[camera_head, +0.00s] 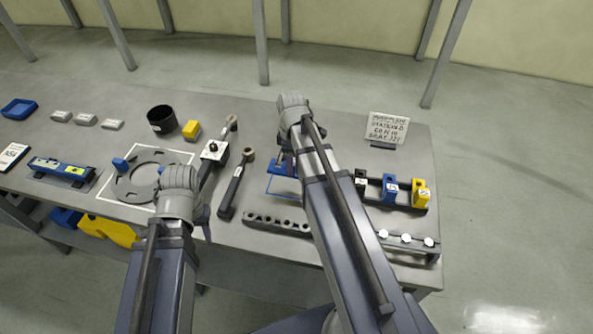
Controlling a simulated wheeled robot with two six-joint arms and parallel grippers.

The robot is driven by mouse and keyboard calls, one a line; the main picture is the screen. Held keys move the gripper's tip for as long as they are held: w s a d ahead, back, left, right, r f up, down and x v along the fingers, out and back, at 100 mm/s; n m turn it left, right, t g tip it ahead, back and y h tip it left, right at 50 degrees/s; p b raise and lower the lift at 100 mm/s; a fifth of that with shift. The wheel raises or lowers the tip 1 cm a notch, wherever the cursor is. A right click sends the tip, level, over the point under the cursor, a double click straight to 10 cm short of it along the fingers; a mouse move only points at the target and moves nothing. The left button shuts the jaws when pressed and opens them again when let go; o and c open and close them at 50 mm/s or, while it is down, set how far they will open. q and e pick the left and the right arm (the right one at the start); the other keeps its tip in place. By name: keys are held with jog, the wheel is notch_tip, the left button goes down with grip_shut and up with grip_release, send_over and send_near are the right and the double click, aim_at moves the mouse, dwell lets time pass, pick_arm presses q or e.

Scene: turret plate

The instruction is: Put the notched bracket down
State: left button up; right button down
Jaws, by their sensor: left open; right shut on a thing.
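My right gripper (286,158) is mostly hidden behind my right arm. It is shut on a blue piece (278,167), which I take to be the notched bracket. The piece is at the far edge of a blue outlined square (282,187) on the grey table. Its notch is not clear, and I cannot tell if it touches the table. My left gripper (203,210) is partly hidden by my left wrist, open and empty, near the right side of the grey ring plate (128,188).
Dark-handled tools (234,185) lie between my arms. A holed bar (272,224) lies near the front edge. A rack with blue and yellow blocks (421,192) stands right of my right arm. A black cup (161,119) and yellow block (191,130) stand farther back.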

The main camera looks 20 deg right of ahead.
jog(key=shift+w+d+r, duration=0.2)
jog(key=shift+d+r, duration=0.05)
jog(key=shift+d, duration=0.4)
notch_tip(320, 180, down, 10)
jog(key=b, duration=1)
jog(key=shift+f, duration=0.1)
jog(key=shift+f, duration=0.15)
jog(key=c, duration=0.6)
grip_release()
jog(key=shift+a, duration=0.1)
jog(key=o, duration=0.3)
jog(key=shift+r, duration=0.2)
